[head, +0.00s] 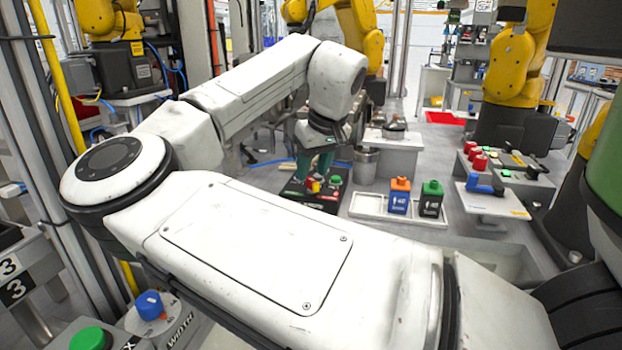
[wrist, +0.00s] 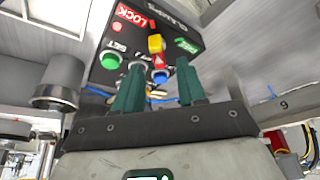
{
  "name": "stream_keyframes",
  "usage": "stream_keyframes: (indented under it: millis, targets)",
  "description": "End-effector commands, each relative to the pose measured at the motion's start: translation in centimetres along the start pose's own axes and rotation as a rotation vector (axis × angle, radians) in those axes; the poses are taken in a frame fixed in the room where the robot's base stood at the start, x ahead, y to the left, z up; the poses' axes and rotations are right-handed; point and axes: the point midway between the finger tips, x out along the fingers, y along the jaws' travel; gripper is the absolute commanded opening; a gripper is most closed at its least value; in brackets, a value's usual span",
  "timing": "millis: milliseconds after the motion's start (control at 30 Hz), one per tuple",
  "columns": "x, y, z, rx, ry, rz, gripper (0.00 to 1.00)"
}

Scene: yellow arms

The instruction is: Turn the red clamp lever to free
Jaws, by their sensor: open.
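The black clamp box (wrist: 120,55) is ahead of my gripper in the wrist view, with a red LOCK label (wrist: 133,18) and a green label (wrist: 187,45) on its face. A red lever-like part (wrist: 162,61) with a yellow block (wrist: 156,43) beside it shows between the two labels. My gripper (wrist: 160,64) is open, its two green fingers apart, and the red part appears between them in the picture. Whether they touch it I cannot tell. In the head view my gripper (head: 315,162) points down over the box (head: 318,203).
A green button (wrist: 111,61) and a blue button (wrist: 160,77) are close to the fingers. A metal cup (head: 365,165) stands right of the box. A white tray (head: 370,210) holds an orange-topped blue block (head: 399,197) and a green-topped black block (head: 431,200).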

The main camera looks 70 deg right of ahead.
Motion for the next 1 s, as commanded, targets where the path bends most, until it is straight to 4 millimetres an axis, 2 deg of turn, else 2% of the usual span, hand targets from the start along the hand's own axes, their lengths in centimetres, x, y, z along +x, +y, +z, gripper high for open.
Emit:
stream_keyframes:
  millis: [33, 200, 567, 900, 1000]
  targets:
    - [0.8, 0.0, 0.1, -0.001, -0.001, 0.0, 0.4]
    - [2.2, 0.0, 0.0, 0.0, 0.0, 0.001, 0.4]
    - [2.5, 0.0, 0.0, 0.0, 0.001, 0.001, 0.39]
    - [2.5, 0.0, 0.0, 0.001, 0.001, 0.001, 0.07]
    - [2.5, 0.0, 0.0, 0.001, 0.001, 0.001, 0.0]
